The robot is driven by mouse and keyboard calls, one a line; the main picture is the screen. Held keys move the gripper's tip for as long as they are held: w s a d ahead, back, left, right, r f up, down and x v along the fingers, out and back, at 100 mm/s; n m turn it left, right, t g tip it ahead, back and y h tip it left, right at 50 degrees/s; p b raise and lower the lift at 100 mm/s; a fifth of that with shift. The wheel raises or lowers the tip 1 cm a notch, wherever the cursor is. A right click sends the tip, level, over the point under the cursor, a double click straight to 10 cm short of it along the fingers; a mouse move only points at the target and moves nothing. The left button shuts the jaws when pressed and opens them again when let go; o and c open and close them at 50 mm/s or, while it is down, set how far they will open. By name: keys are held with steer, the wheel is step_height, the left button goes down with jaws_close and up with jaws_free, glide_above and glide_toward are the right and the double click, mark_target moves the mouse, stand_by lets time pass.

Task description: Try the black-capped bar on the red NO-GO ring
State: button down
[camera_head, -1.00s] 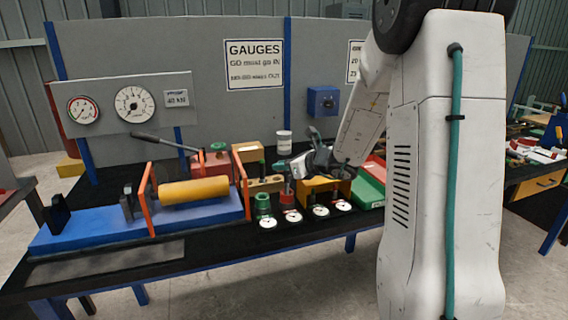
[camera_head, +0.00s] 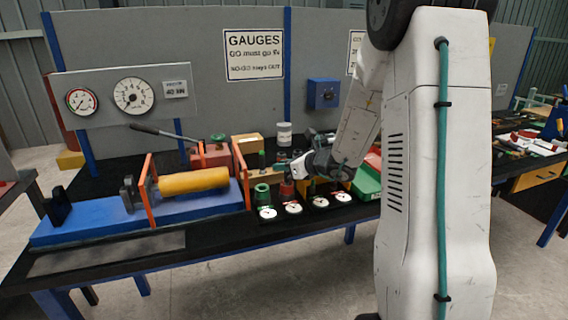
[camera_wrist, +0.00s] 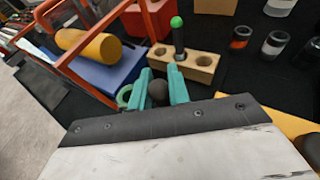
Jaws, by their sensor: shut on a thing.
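My gripper (camera_wrist: 160,90) has teal fingers shut on the black-capped bar (camera_wrist: 158,92), whose dark round top shows between them in the wrist view. In the head view my gripper (camera_head: 292,172) is low over the red NO-GO ring (camera_head: 287,190), which stands beside the green ring (camera_head: 262,194). The green ring also shows just left of the fingers in the wrist view (camera_wrist: 123,96). The red ring is hidden in the wrist view. The bar's lower end is hidden, so I cannot tell whether it touches or enters the ring.
A wooden block (camera_wrist: 201,67) with holes holds a green-capped bar (camera_wrist: 178,38) behind the fingers. The blue fixture with a yellow cylinder (camera_head: 193,181) and orange frames stands to the left. White round discs (camera_head: 293,208) line the front edge. A green box (camera_head: 367,184) is at right.

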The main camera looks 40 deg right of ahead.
steer(key=shift+f, duration=0.65)
steer(key=c, duration=1.3)
jaws_free()
steer(key=shift+o, duration=0.2)
steer(key=v, duration=0.8)
steer(key=shift+w, duration=0.1)
